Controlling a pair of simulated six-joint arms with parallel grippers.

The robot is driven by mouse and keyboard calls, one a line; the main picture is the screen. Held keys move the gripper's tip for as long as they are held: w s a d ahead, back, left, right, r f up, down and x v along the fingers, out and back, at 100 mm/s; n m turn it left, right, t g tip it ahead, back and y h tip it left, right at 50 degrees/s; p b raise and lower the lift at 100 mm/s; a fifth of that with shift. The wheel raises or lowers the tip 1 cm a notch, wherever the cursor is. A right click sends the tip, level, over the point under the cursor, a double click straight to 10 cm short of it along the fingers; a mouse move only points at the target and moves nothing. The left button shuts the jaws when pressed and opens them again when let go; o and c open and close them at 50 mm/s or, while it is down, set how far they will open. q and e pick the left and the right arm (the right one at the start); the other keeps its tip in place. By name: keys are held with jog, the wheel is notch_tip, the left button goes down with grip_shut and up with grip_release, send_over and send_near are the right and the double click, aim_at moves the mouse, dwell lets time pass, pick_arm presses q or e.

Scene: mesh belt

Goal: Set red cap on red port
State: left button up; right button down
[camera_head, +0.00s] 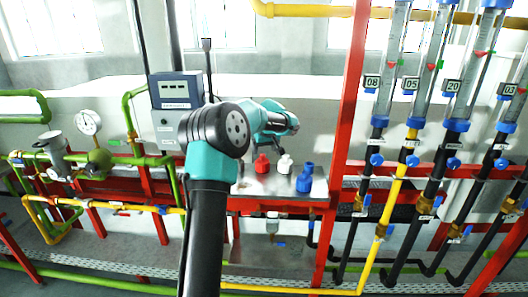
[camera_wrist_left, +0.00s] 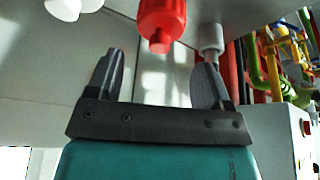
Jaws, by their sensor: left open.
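A red cap-like piece (camera_head: 262,165) stands on the metal shelf, left of a white piece (camera_head: 285,163) and a blue piece (camera_head: 305,177). In the left wrist view a red piece (camera_wrist_left: 162,22) with a narrower end shows just beyond my left gripper (camera_wrist_left: 160,65). The fingers are spread and empty, and the red piece appears centred between them but apart from them. In the head view my left arm stands in front of the shelf, its hand partly hidden. I cannot make out a separate red port. My right gripper is not in view.
The metal shelf (camera_head: 285,186) sits in a red frame. A red post (camera_head: 346,110) and several flow tubes stand to its right. A grey meter box (camera_head: 177,92) and green pipes are at left. A pale cylinder (camera_wrist_left: 211,38) is near one finger.

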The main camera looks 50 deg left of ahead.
pick_arm(q)
jog(key=shift+v, duration=1.3)
